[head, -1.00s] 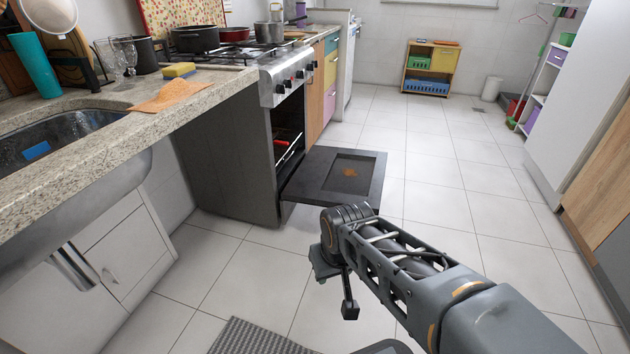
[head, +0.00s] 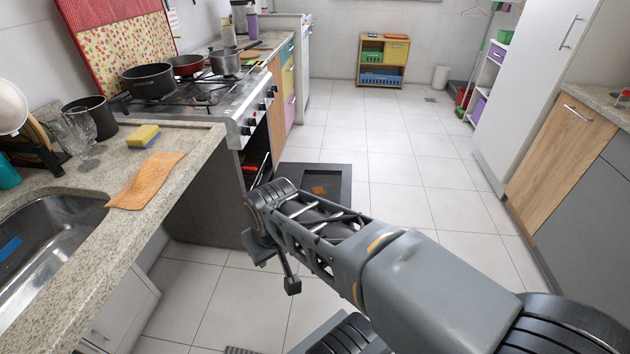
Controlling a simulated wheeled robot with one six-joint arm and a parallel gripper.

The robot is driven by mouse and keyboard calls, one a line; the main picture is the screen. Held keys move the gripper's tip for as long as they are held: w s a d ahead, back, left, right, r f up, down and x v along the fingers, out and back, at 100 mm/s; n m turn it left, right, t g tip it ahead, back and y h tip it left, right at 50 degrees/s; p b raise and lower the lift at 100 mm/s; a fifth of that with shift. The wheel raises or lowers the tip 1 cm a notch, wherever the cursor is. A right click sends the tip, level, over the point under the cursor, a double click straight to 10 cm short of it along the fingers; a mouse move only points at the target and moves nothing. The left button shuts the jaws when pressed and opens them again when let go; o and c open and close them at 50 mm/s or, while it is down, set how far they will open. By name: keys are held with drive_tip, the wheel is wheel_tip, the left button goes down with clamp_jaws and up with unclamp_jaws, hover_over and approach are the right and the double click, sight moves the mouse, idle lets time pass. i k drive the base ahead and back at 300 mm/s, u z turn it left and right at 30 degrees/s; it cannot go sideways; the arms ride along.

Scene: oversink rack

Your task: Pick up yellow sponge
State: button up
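The yellow sponge (head: 144,135) with a blue lower layer lies on the granite counter (head: 190,150), between the stove and an orange cloth. My gripper (head: 290,284) shows in part at the end of my arm, low in the middle of the head view. It hangs over the floor in front of the stove, to the right of the counter and well apart from the sponge. One dark finger part shows; the rest is hidden by my arm, so its opening cannot be seen.
The orange cloth (head: 147,181) lies at the counter's front edge beside the sink (head: 50,240). Glasses (head: 80,135) and a dark pot (head: 92,117) stand left of the sponge. The open oven door (head: 325,180) juts out low behind my arm. Floor to the right is clear.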

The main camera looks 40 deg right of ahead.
sight(144, 136)
drive_tip(key=z, duration=1.4)
drive_tip(key=i, duration=1.05)
drive_tip(key=u, duration=1.7)
